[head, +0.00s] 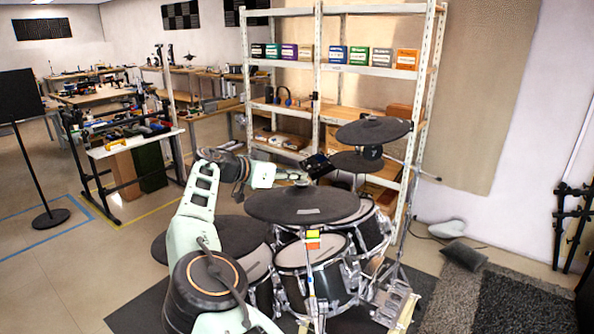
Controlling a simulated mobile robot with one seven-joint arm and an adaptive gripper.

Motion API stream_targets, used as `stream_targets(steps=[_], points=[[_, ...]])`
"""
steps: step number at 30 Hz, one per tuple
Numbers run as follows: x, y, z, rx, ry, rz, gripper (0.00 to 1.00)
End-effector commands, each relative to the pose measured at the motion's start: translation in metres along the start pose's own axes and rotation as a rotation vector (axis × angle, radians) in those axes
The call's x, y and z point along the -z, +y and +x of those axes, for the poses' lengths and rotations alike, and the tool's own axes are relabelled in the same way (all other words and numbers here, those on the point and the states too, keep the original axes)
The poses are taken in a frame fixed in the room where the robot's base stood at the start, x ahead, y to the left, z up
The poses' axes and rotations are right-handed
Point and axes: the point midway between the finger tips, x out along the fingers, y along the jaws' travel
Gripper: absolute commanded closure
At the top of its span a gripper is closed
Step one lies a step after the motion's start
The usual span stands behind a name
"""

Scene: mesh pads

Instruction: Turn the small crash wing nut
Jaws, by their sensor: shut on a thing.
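My gripper (300,181) is at the end of my pale green arm, just above the centre of the front cymbal pad (303,207). It is shut on the wing nut at the top of that pad's post. The nut is very small here and mostly hidden by the fingers, so its angle cannot be told. The front pad is dark, round and roughly level. Two more dark cymbal pads, an upper one (373,131) and a lower one (357,162), stand behind to the right. A further dark pad (236,237) is partly behind my arm.
Mesh drums (315,250) with chrome stands sit under the pads. A black module (318,165) is close behind my gripper. White shelving (320,60) with coloured boxes stands behind the kit. Open floor (55,270) lies to the left; a grey rug (510,295) is at right.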

Motion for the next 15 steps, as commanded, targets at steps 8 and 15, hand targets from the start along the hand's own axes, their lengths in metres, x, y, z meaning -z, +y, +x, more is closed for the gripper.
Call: stream_targets(steps=[8, 15], points=[[-0.0021, 0.0000, 0.0011, -0.036, -0.005, 0.010, 1.00], [-0.0029, 0.0000, 0.0014, -0.041, -0.005, 0.013, 1.00]])
